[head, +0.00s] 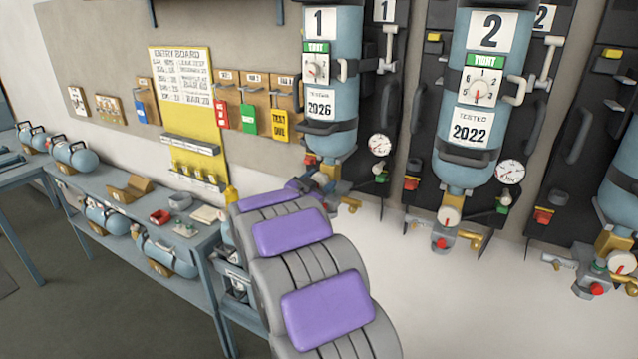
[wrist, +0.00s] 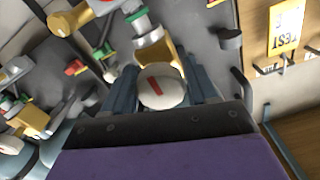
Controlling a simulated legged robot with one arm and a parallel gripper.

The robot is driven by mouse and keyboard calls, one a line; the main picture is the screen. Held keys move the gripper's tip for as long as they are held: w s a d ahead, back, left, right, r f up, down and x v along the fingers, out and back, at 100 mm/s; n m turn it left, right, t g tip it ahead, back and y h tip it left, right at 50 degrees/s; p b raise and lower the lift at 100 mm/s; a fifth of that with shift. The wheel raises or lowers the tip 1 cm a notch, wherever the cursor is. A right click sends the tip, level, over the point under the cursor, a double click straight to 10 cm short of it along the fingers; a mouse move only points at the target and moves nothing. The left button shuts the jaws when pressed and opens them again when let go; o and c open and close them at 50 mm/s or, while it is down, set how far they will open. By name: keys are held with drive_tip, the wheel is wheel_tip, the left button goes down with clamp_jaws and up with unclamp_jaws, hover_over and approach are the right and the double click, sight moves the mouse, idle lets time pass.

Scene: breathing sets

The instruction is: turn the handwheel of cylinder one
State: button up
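In the wrist view a round cream handwheel (wrist: 162,88) with a red mark sits between the two blue-grey fingers of my gripper (wrist: 163,80). One finger is on each side of its rim. The fingers look very close to the rim, but whether they press on it is unclear.
Cylinder two (head: 476,100) hangs to the right, with its own handwheel (head: 448,217) and a pressure gauge (head: 510,172). A gauge (head: 380,145) is just right of cylinder one. A bench (head: 95,180) with small items stands at the left, below the entry board (head: 181,75).

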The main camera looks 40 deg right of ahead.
drive_tip(key=c, duration=0.6)
drive_tip(key=shift+r+p, duration=0.15)
drive_tip(key=shift+p, duration=0.6)
drive_tip(key=shift+n+p, duration=0.4)
drive_tip(key=shift+p, duration=0.2)
drive_tip(key=n+p, duration=0.2)
drive_tip(key=p, duration=0.4)
drive_tip(key=shift+r, duration=0.2)
drive_tip(key=n+p, duration=0.1)
drive_tip(key=p, duration=0.1)
drive_tip(key=n+p, duration=0.1)
drive_tip(key=p, duration=0.2)
drive_tip(key=n+p, duration=0.2)
drive_tip(key=p, duration=0.1)
drive_tip(key=shift+s+f, duration=0.15)
drive_tip(key=shift+f, duration=0.1)
drive_tip(key=shift+f+n+p, duration=0.25)
drive_tip(key=shift+n+p, duration=0.15)
drive_tip(key=shift+p, duration=0.4)
